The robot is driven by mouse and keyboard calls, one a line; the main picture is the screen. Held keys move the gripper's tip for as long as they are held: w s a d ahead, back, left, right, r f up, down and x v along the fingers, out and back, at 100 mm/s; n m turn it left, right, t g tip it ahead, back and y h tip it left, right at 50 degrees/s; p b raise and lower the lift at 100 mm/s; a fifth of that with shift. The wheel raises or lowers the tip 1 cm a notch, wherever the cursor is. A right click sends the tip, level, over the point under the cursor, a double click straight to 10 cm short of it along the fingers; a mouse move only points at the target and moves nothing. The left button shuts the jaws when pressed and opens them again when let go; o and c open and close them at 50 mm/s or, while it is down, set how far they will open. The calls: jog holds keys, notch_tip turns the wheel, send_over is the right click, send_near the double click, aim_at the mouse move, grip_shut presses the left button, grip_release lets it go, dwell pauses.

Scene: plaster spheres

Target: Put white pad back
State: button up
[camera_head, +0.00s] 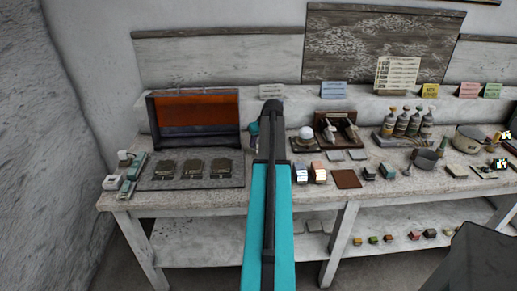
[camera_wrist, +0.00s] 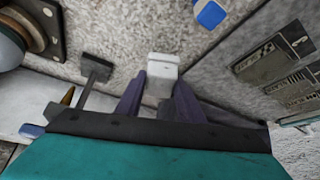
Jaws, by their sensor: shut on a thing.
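The white pad (camera_wrist: 163,69) shows in the wrist view as a small white block between the two purple fingers of my gripper (camera_wrist: 160,88). The gripper is shut on it, and the fingers cover its sides. The surface behind it is grey and speckled; I cannot tell whether the pad touches it. In the head view my own arm hides the gripper's fingers and the pad.
In the head view a grey tray (camera_head: 155,183) with dark pieces lies on the bench, before an orange-fronted case (camera_head: 196,112). Small white blocks (camera_head: 110,182) stand at the bench's left end. Bottles (camera_head: 401,124) and a pot (camera_head: 470,139) stand to the right.

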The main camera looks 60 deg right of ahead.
jog(key=shift+f+p, duration=0.45)
jog(key=shift+f, duration=1.4)
jog(key=shift+f, duration=0.15)
jog(key=o, duration=1.1)
jog(key=shift+r, duration=0.2)
jog(key=shift+b+v, duration=1.05)
jog(key=shift+v, duration=4.9)
